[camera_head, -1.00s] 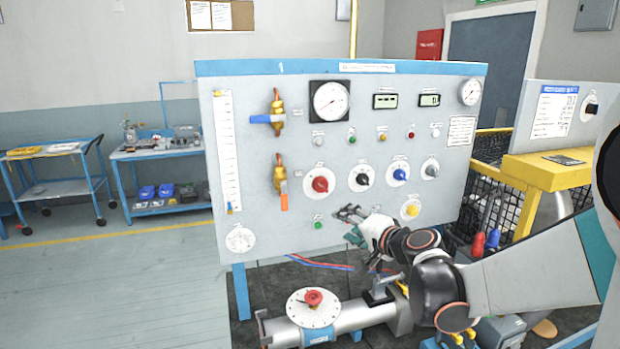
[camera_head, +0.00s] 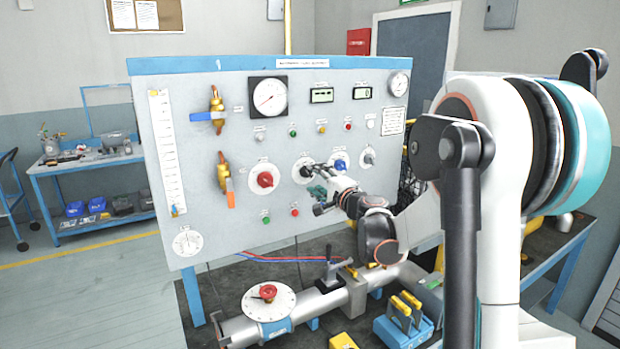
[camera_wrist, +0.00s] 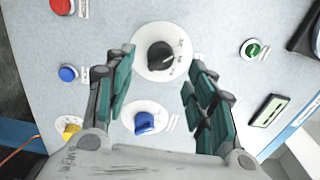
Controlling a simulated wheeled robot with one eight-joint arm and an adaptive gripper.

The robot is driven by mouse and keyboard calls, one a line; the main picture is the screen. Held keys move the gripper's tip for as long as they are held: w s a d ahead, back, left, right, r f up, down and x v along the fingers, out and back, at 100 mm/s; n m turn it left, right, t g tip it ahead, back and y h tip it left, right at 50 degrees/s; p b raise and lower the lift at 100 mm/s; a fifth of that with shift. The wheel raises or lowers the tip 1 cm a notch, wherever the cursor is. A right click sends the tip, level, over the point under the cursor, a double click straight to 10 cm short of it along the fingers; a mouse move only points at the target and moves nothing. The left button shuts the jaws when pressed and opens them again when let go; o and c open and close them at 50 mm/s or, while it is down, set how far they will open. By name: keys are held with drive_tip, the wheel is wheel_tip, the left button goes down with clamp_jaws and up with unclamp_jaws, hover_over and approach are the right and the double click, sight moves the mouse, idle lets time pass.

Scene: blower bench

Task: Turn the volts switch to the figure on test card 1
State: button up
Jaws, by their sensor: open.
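A black rotary knob (camera_wrist: 160,55) on a round white dial stands out from the grey panel (camera_head: 340,235) in the wrist view. The dial marks and panel labels are too small to read, so I cannot confirm which knob is the volts switch. I cannot make out test card 1.
A blue knob (camera_wrist: 145,122) sits between my fingers' bases in the wrist view. A red knob (camera_head: 265,180) and a grey knob (camera_head: 368,158) flank the dials. A pipe with a red-knobbed dial (camera_head: 268,293) lies in front of the panel.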

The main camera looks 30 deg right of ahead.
sight(309, 174)
drive_tip(key=shift+w+a, duration=0.1)
drive_tip(key=shift+w, duration=2.2)
drive_tip(key=c, duration=1.1)
